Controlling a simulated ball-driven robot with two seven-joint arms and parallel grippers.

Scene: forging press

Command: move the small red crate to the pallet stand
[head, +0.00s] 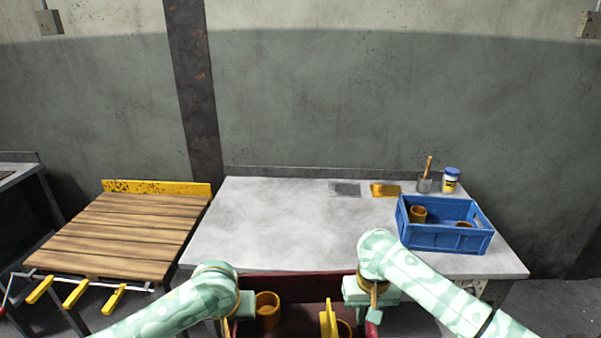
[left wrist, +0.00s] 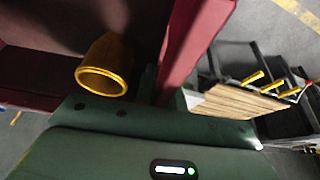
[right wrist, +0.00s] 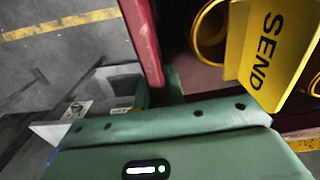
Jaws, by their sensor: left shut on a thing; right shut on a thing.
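The small red crate (head: 296,286) is at the bottom middle of the head view, in front of the table, its near part cut off. It holds orange-yellow cups (head: 267,310) and a yellow plate (head: 328,318), which reads SEND in the right wrist view (right wrist: 270,45). My left gripper (head: 240,308) is shut on the crate's left wall, which shows in the left wrist view (left wrist: 192,45). My right gripper (head: 371,312) is shut on its right wall, seen in the right wrist view (right wrist: 141,42). The pallet stand (head: 118,235), wood-slatted with a yellow back board, stands at left, its top clear.
The grey table (head: 275,223) is behind the crate. On its right are a blue crate (head: 443,238) with cups, a brush in a pot (head: 425,183), a blue-lidded jar (head: 450,181) and a yellow block (head: 385,190). Yellow prongs (head: 75,293) jut from the stand's front. A narrow gap separates stand and table.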

